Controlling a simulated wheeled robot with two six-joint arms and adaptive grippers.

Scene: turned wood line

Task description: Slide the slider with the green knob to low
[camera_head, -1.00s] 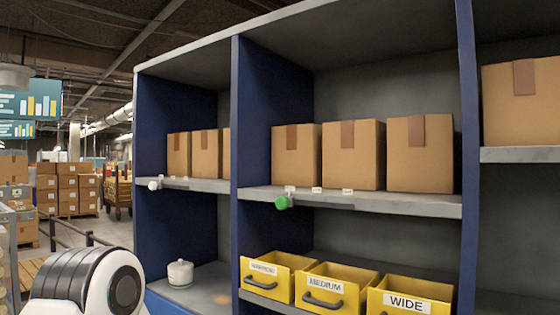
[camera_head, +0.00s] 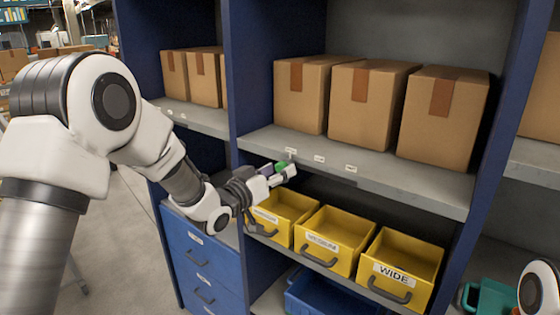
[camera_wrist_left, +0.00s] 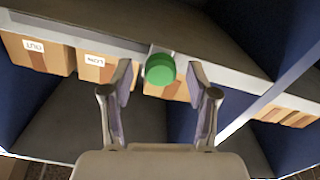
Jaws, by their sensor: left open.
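The green knob (camera_head: 281,166) sits at the front edge of the middle shelf (camera_head: 400,190), at the left end of the row of small white labels (camera_head: 319,159). My left gripper (camera_head: 284,174) is at the knob and partly covers it. In the left wrist view, the round green knob (camera_wrist_left: 160,69) shows between the two spread fingers of the left gripper (camera_wrist_left: 160,82), with a gap on each side. My right gripper is not in view.
Cardboard boxes (camera_head: 374,105) stand on the shelf behind the labels. Yellow bins (camera_head: 326,240) sit close below the gripper, one marked WIDE. A blue upright (camera_head: 251,100) rises just left of the knob. Blue drawers (camera_head: 203,262) are at lower left.

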